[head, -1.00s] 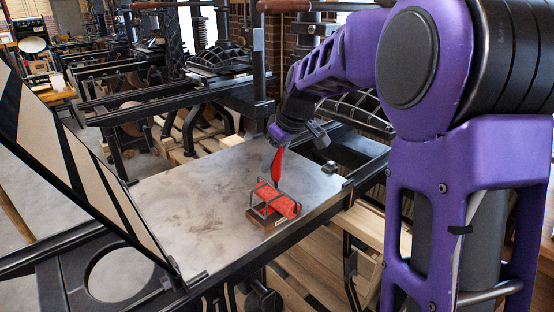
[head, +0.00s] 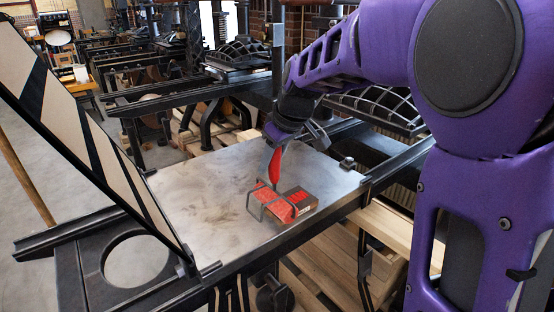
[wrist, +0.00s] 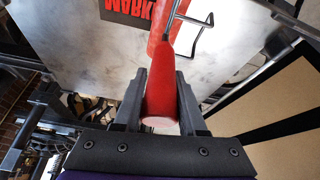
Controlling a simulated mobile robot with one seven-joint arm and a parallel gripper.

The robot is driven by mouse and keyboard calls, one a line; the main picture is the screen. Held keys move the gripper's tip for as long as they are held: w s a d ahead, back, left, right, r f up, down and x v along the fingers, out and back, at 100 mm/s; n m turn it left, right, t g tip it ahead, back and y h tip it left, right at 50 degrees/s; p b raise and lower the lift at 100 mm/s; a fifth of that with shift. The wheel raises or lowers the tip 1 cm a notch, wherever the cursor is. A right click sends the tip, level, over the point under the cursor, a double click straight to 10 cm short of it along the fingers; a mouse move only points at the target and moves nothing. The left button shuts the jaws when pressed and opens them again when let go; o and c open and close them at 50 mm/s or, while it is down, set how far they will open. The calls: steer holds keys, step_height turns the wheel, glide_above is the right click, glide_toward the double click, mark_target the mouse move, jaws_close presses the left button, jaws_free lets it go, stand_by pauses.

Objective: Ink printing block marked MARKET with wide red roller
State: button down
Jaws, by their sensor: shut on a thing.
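My gripper (head: 277,147) is shut on the red handle of the wide red roller (head: 280,208). In the wrist view the handle (wrist: 163,90) stands between my two fingers, with the wire frame beyond it. The roller lies low at the left end of the printing block (head: 308,208); I cannot tell whether it touches the block or the plate.
The grey metal plate (head: 215,200) is otherwise bare, with smudges. A striped hinged frame (head: 90,125) rises at its left. A black rail runs along the plate's front edge, and a small dark block (head: 347,163) sits at its right corner. Other presses stand behind.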

steer(key=shift+r+p, duration=1.85)
steer(key=shift+r, duration=0.7)
